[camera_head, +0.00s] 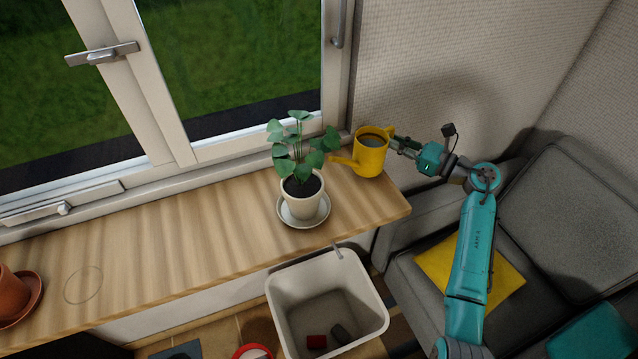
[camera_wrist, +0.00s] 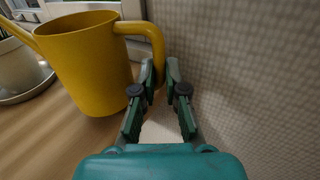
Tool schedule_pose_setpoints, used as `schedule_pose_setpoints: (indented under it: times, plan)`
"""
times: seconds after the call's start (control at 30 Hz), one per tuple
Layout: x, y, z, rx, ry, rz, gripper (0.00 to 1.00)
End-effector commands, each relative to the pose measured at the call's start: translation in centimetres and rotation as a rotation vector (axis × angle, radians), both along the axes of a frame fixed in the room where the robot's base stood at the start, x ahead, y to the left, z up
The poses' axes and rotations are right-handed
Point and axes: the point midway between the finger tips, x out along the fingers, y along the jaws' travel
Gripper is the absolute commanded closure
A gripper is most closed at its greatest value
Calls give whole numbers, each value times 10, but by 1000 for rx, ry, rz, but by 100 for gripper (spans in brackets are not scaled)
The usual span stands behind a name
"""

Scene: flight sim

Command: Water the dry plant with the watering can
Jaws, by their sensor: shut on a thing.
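The yellow watering can (camera_head: 371,158) is at the right end of the wooden sill, upright, with its spout pointing left toward the plant. It also shows in the wrist view (camera_wrist: 92,68), with its handle (camera_wrist: 157,50) toward my gripper. My gripper (camera_head: 397,143) is shut on the can's handle; its fingers show in the wrist view (camera_wrist: 160,75). A green leafy plant (camera_head: 298,150) stands in a cream pot (camera_head: 301,199) with dark soil, on a pale saucer (camera_head: 318,216). Whether the can touches the sill is hard to tell.
A terracotta pot (camera_head: 10,292) on a saucer stands at the far left of the wooden sill (camera_head: 150,245); its contents are out of view. The sill between the pots is clear, with a faint ring mark. The window is behind; a white bin (camera_head: 370,310) and grey sofa (camera_head: 560,200) are in front.

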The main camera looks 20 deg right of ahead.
Motion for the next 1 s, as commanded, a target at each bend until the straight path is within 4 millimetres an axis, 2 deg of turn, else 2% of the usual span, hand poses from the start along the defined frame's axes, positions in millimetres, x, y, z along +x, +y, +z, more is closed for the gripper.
schedule_pose_setpoints:
  times: [0.17, 0.53, 1.0]
  plan:
    - [0, -1, 7, -3, -3, -1, 100]
    - [0, -1, 40, -3, -3, -1, 100]
    - [0, -1, 41, -2, -2, -1, 100]
